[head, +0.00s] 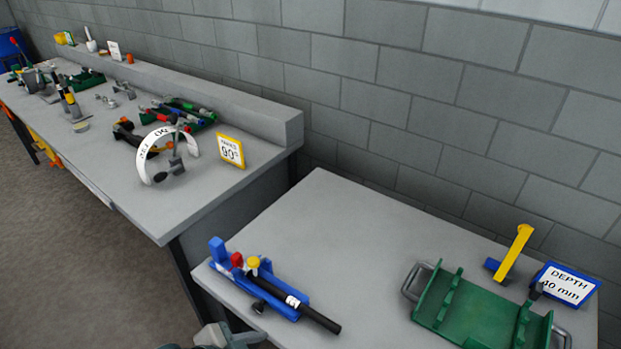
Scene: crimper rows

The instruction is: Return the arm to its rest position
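A grey part of my arm, which looks like my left gripper (230,338), shows at the bottom edge, left of the middle. It is cut off by the frame, so its fingers cannot be made out, and I see nothing held in it. It is just in front of the near table (330,220), below a blue crimping tool (262,280) with a black tube (316,318) lying along it. My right gripper is out of view.
A green tray (470,308) with metal handles, a yellow-handled blue stand (514,254) and a "DEPTH 40 mm" sign (566,285) are at the right. A long bench (205,190) with tools and a "90°" sign (231,151) runs left. The near table's middle is clear.

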